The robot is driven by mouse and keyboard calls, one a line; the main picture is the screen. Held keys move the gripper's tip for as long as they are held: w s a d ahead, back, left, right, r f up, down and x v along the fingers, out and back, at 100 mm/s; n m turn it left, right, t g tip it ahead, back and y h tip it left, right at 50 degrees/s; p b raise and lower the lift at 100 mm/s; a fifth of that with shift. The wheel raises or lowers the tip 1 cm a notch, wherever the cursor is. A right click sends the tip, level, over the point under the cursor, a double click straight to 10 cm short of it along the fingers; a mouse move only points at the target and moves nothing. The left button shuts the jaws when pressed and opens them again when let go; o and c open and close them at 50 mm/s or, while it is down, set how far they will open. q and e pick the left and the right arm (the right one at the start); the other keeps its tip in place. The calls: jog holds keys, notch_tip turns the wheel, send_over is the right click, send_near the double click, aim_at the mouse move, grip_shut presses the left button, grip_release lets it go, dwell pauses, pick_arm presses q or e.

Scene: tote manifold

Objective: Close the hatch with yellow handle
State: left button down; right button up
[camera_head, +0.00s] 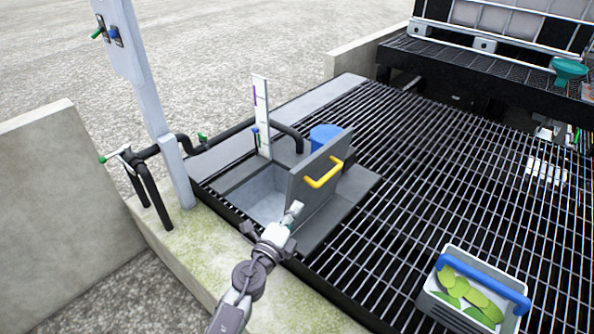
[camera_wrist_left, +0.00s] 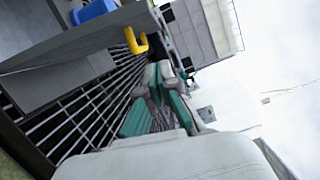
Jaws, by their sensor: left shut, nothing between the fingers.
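The grey hatch (camera_head: 313,178) stands open and upright at the right side of a square opening (camera_head: 262,192) in the floor. Its yellow handle (camera_head: 323,173) is on the face turned away from the opening. My left gripper (camera_head: 295,210) is shut and empty, near the lower front edge of the hatch. In the left wrist view the gripper (camera_wrist_left: 158,88) points past the yellow handle (camera_wrist_left: 137,42), which is apart from the fingers. Whether a finger touches the hatch cannot be told. My right gripper is not in view.
A blue round object (camera_head: 325,136) stands behind the hatch. A crate with a blue handle (camera_head: 482,284) and green pieces stands on the grating (camera_head: 420,180) at right. A white post (camera_head: 150,95) and black pipes (camera_head: 150,185) stand at left. The grating right of the hatch is clear.

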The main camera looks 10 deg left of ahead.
pick_arm(q)
jog(key=w+r+b, duration=0.1)
jog(key=w+b, duration=0.2)
jog(key=w, duration=0.8)
jog(key=shift+b, duration=0.3)
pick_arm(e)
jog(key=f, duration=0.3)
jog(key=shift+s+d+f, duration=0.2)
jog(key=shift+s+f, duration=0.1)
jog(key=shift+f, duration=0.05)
pick_arm(q)
jog(key=shift+a, duration=0.1)
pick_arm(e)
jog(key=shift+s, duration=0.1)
